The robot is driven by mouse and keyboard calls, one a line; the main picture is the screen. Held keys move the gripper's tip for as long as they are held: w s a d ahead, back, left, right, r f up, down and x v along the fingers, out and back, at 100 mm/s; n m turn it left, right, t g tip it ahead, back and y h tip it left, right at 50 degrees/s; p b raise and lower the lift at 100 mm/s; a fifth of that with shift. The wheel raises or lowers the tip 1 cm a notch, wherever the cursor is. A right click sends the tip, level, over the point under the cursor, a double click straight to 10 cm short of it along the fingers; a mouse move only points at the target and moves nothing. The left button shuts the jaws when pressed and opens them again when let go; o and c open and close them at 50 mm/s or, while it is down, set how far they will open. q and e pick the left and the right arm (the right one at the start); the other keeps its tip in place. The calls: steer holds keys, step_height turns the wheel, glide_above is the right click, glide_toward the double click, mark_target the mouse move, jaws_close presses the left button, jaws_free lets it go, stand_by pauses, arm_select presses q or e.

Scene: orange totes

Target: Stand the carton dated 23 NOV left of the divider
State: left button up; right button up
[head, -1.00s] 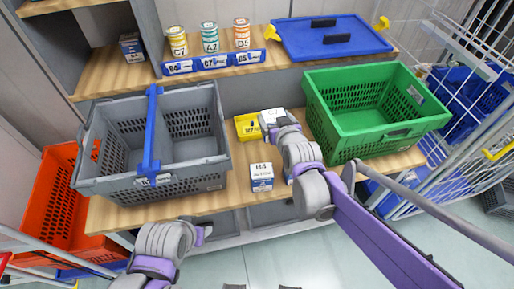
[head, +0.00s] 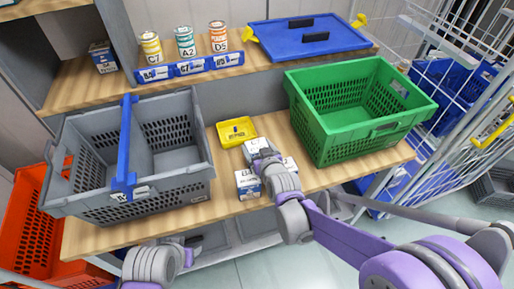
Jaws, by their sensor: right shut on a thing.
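The grey crate (head: 182,197) stands at the left of the bench, with the blue divider (head: 125,150) across it. My right gripper (head: 262,152) is shut on a white carton (head: 256,144), seen from above beside the yellow tray. The arm hides part of this carton, and no date on it can be read. A white and blue carton marked B4 (head: 247,184) stands at the bench's front edge; its small print is too blurred to read.
A yellow tray (head: 236,131) lies between the grey crate and the green crate (head: 345,122). Cans (head: 185,42) and blue label holders (head: 190,70) line the shelf behind, beside a blue lid (head: 310,38). A wire cage (head: 450,110) stands right.

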steer(key=o, duration=1.3)
steer(key=shift+f, duration=0.15)
steer(key=shift+c, duration=0.2)
steer(key=shift+o, duration=0.7)
